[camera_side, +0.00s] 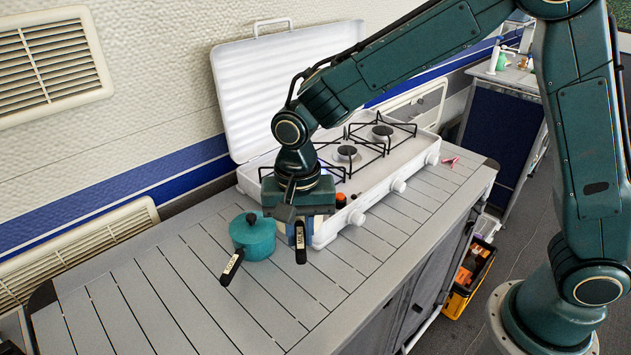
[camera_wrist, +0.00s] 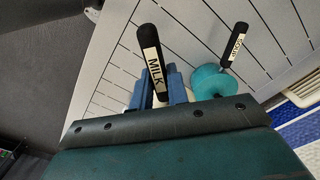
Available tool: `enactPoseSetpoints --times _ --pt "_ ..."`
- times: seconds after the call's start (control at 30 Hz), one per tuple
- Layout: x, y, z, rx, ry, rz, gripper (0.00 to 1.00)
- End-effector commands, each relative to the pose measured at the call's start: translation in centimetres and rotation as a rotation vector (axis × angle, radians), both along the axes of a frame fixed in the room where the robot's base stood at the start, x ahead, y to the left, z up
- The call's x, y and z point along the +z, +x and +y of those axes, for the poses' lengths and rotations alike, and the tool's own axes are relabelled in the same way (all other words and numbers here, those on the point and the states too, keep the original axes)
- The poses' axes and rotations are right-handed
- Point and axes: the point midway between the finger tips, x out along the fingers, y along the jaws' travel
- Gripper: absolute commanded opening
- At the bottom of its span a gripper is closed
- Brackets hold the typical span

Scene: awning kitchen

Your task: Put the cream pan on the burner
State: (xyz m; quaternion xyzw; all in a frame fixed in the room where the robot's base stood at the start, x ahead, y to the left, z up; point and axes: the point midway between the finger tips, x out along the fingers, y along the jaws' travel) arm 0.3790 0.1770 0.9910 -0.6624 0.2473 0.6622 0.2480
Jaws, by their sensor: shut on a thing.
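My gripper (camera_side: 304,226) is shut on the black handle (camera_side: 300,243) of a pan, beside the stove's near left end. The handle carries a pale label reading MILK. In the wrist view the handle (camera_wrist: 151,50) stands between the blue fingers of my gripper (camera_wrist: 159,88). The white stove (camera_side: 325,232) has a middle burner (camera_side: 347,153) and a far burner (camera_side: 382,131), both bare. The stove's near left end is mostly covered by my gripper.
A teal lidded pan (camera_side: 258,240) stands on the slatted counter (camera_side: 180,290) left of my gripper, its labelled handle toward the front. It also shows in the wrist view (camera_wrist: 208,82). The stove's raised lid (camera_side: 235,90) stands behind. The counter's left part is clear.

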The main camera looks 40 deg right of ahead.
Motion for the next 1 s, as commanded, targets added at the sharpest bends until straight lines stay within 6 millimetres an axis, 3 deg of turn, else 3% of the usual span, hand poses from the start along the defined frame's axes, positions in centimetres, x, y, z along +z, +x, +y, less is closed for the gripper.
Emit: enactPoseSetpoints --times 0.2,0.5,0.8,1.0 --pt "3.5 4.6 -2.9 0.129 0.002 -0.007 0.00" --pt "8.5 9.3 -8.1 0.319 0.000 -0.008 0.00" --pt "13.9 12.2 -14.3 0.508 -0.003 -0.009 0.00" --pt "17.1 13.0 -18.2 0.621 -0.003 -0.007 0.00"
